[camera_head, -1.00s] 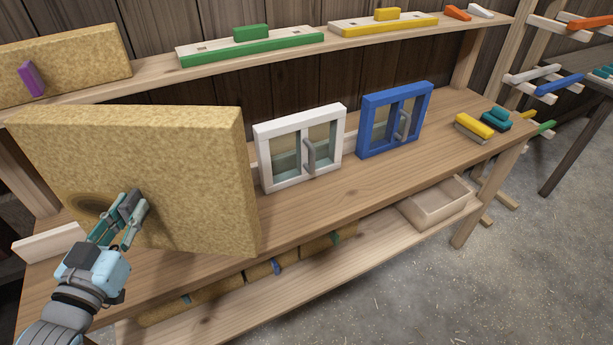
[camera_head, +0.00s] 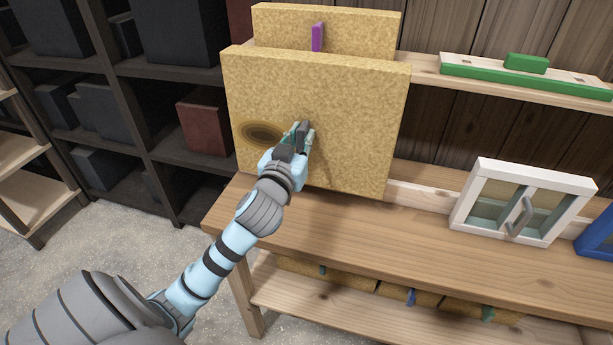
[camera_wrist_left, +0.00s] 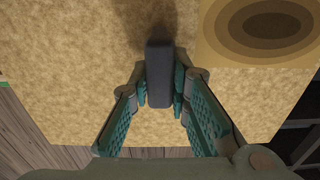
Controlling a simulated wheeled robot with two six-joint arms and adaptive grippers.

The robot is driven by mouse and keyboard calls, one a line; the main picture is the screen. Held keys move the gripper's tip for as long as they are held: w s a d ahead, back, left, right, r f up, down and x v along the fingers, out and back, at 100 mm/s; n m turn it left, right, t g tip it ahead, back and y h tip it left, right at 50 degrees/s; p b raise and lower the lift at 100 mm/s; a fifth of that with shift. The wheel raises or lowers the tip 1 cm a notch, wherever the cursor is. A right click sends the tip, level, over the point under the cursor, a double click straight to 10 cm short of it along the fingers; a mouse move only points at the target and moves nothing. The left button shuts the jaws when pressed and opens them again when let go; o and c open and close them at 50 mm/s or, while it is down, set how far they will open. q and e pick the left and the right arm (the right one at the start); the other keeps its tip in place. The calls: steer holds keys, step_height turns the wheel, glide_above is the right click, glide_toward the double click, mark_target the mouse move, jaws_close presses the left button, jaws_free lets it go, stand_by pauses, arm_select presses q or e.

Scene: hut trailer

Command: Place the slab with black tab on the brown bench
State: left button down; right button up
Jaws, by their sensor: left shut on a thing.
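The slab (camera_head: 350,100) is a large tan, speckled board with a dark ringed oval on its face. It stands roughly upright over the left part of the brown bench (camera_head: 400,235). Its black tab (camera_wrist_left: 158,70) sticks out towards my left gripper (camera_head: 303,137). In the left wrist view, the fingers of this gripper (camera_wrist_left: 159,88) are closed on both sides of the tab. I cannot tell whether the slab's lower edge touches the bench top. My right gripper is not in view.
A similar slab with a purple tab (camera_head: 317,36) stands on the upper shelf behind. A white framed window box (camera_head: 477,190) and a blue one (camera_head: 598,235) stand to the right on the bench. More slabs lie on the lower shelf. Dark shelving (camera_head: 150,85) is at left.

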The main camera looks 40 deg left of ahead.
arm_select(q)
step_height(320, 180, down, 9)
steer(key=b, duration=0.2)
steer(key=c, duration=1.5)
jaws_free()
steer(key=shift+s, duration=0.1)
steer(key=b+v, duration=0.1)
steer(key=v, duration=1.1)
steer(key=shift+d, duration=0.1)
